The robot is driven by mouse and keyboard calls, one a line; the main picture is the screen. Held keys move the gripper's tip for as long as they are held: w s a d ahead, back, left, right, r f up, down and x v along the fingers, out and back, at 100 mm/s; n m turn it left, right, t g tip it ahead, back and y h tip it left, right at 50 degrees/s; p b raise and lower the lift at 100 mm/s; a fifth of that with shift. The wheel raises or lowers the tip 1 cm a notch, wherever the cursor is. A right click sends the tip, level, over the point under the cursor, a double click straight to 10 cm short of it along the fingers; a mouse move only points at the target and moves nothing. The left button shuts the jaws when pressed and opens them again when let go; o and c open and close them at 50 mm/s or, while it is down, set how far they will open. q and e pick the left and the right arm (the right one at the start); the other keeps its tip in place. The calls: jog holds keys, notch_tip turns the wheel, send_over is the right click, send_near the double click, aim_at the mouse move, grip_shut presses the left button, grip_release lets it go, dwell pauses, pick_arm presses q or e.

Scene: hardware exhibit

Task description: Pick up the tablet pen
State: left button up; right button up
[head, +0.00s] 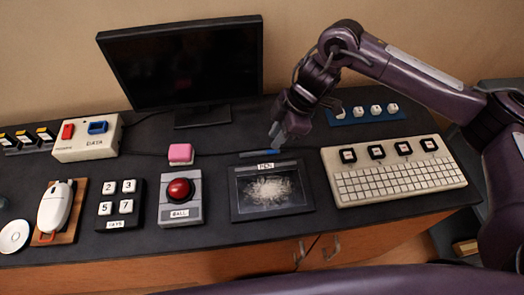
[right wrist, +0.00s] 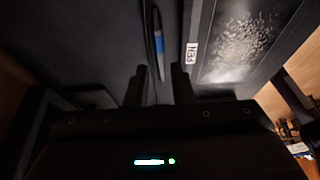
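The tablet pen (head: 257,154), dark with a blue section, lies on the dark table just behind the drawing tablet (head: 235,205) labelled PEN. My right gripper (head: 278,138) points down at the pen's right end. In the right wrist view, the pen (right wrist: 159,50) lies ahead of and in line with the gap between the two fingers of my right gripper (right wrist: 158,84). The fingers are apart with nothing held. The tablet's edge (right wrist: 189,70) is to the right of the pen there. My left gripper is in neither view.
A monitor (head: 185,65) stands behind. A pink block (head: 181,153) and a red ball device (head: 181,212) are left of the tablet. A cream keyboard (head: 390,190) is to the right, with a blue strip of white keys (head: 365,118) behind it.

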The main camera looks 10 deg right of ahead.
aim_at(268, 151)
jog(key=x, duration=0.4)
jog(key=shift+f+p, duration=0.3)
jog(key=shift+f, duration=0.15)
jog(key=shift+d, duration=0.1)
grip_shut()
jog(key=shift+r, duration=0.15)
